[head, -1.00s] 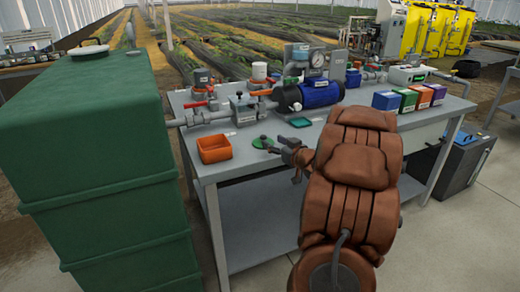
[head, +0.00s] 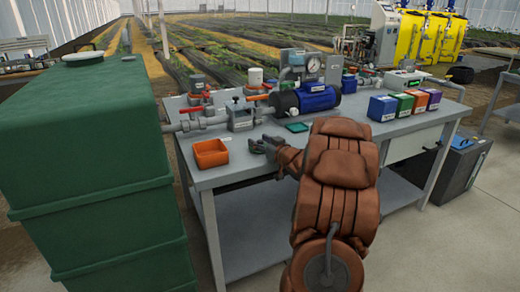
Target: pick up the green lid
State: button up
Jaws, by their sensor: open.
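My gripper (head: 262,146) is open, low over the grey workbench (head: 232,172), between the orange bin and the teal tray. The green lid, a small round disc, is hidden or nearly hidden by the gripper in this view. The gripper is over or right at the lid's place; I cannot tell whether the fingers touch it. My brown-covered arm reaches in from the front of the bench.
An orange bin (head: 211,153) stands left of the gripper and a flat teal tray (head: 297,127) lies right of it. Behind are a blue pump (head: 318,97) and grey pipework. Several coloured boxes (head: 382,107) stand at right. A large green tank (head: 85,150) flanks the bench.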

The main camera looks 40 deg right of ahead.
jog(key=shift+c, duration=0.2)
grip_shut()
dwell(0.3)
jog(key=shift+r+p, duration=0.2)
jog(key=shift+p, duration=0.1)
